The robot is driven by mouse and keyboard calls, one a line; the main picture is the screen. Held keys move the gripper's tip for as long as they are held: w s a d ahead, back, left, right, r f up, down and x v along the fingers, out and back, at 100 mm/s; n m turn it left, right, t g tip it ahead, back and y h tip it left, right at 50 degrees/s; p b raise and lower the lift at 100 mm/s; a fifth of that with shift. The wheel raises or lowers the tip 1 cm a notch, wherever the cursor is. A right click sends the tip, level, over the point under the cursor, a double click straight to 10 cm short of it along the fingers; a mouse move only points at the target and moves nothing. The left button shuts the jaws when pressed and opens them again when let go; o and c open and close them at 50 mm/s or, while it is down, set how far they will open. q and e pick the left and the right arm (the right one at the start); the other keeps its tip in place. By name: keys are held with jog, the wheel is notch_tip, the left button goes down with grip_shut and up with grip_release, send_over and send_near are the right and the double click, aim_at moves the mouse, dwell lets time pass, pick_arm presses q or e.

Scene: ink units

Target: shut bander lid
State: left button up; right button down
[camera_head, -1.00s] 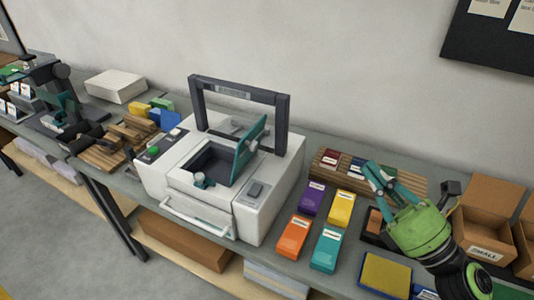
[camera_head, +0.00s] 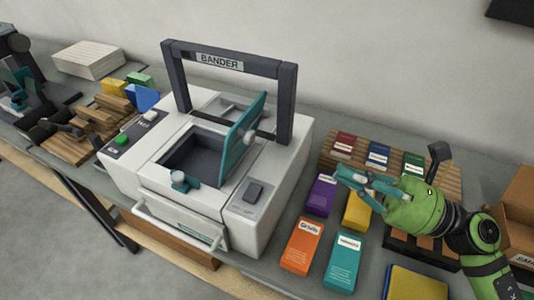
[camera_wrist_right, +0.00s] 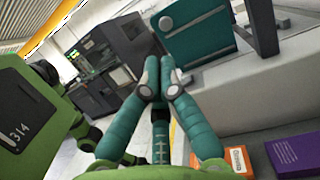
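The bander (camera_head: 270,205) is a white machine with a dark arch labelled BANDER over its top. Its teal lid (camera_head: 243,138) stands open, steeply tilted, at the right side of a dark recess (camera_head: 193,160). A small teal latch with a pale knob (camera_head: 182,181) sits at the recess's front edge. My right gripper (camera_head: 340,174) is right of the bander, above the coloured boxes, pointing left and apart from the lid. In the right wrist view its fingertips (camera_wrist_right: 160,82) meet with nothing between them, and the lid (camera_wrist_right: 197,45) shows beyond.
Purple (camera_head: 320,195), yellow (camera_head: 358,212), orange (camera_head: 302,247) and teal (camera_head: 343,262) boxes stand right of the bander. A slatted wooden rack (camera_head: 330,160) with small packs lies behind them. The dark arch (camera_head: 287,100) rises beside the lid. Cardboard boxes (camera_head: 520,195) are far right.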

pick_arm(q)
jog(key=s+f, duration=0.2)
jog(key=s, duration=0.3)
pick_arm(e)
jog(key=f, duration=0.2)
jog(key=p, duration=0.4)
send_near(251, 140)
jog(key=p+x, duration=0.3)
jog(key=x, duration=0.3)
jog(key=shift+w+p, duration=0.1)
jog(key=shift+p, duration=0.2)
pick_arm(q)
notch_tip(251, 140, up, 9)
jog(key=w, duration=0.2)
jog(key=shift+f, duration=0.2)
pick_arm(e)
jog(key=shift+w+a, duration=0.25)
jog(key=shift+a, duration=0.25)
pick_arm(q)
jog(key=shift+w, duration=0.1)
